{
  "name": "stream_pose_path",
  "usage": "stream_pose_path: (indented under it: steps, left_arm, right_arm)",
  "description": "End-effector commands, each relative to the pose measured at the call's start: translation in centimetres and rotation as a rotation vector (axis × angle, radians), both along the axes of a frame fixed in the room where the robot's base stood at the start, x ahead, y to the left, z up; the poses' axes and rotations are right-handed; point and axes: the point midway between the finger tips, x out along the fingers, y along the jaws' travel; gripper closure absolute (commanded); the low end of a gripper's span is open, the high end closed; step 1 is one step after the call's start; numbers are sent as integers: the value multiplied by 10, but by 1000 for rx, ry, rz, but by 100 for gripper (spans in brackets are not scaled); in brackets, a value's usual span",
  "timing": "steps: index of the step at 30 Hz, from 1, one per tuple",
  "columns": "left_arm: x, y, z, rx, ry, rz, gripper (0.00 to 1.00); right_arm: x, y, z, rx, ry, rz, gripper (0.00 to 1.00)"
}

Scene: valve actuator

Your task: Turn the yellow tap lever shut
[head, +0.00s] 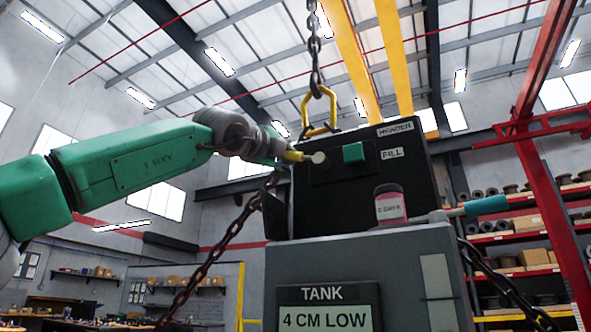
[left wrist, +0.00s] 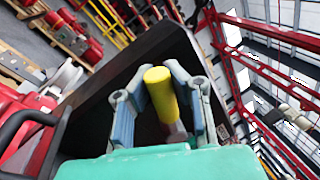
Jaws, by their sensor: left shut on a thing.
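The yellow tap lever (head: 293,156) sticks out to the left from a round pale hub (head: 318,157) on the front of the black header box (head: 400,180). My left gripper (head: 282,150) comes in from the left and is shut on the lever. In the left wrist view the lever (left wrist: 161,95) stands between the two fingers of my left gripper (left wrist: 163,100), its rounded end toward the camera. My right gripper is not in view.
A green square block (head: 353,153) sits right of the hub, near the "FILL" label (head: 392,153). A jar with pinkish contents (head: 390,205) and a teal-handled tool (head: 485,206) rest on the grey tank (head: 365,250).

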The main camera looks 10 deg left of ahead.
Motion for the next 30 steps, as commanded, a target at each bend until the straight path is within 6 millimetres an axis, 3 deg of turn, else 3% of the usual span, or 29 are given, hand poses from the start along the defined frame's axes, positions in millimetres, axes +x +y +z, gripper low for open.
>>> stream_pose_path:
  steps: [1,12,30]
  left_arm:
    - [1,-2,-13,-24,12,2,100]
    - [2,1,-25,-227,52,3,100]
    - [2,2,-26,-284,61,4,100]
  right_arm:
    - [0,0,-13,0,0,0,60]
    - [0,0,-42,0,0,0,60]
    - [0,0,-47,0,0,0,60]
